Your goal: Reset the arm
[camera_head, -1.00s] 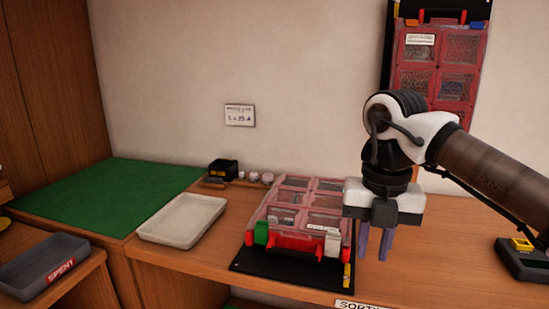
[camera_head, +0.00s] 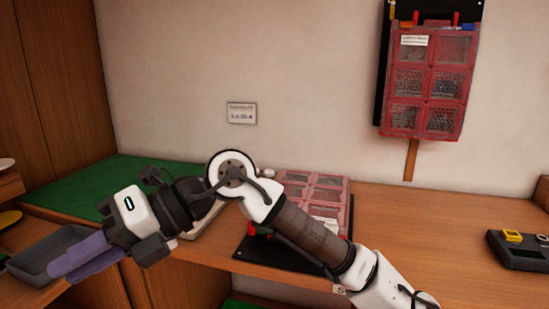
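My arm reaches from the lower right across the table to the left in the head view. My gripper (camera_head: 60,271) points down and left, with its two purple fingers over the near edge of the grey tray at the lower left. The fingers overlap in this view, so I cannot tell whether they are apart or shut. I see nothing held between them.
A red compartment case (camera_head: 335,189) lies on a black board, partly behind my arm. The pale tray (camera_head: 205,224) is mostly hidden. Another red case (camera_head: 428,82) hangs on the wall. A dark device (camera_head: 522,252) sits right. Green mat (camera_head: 75,188) lies left.

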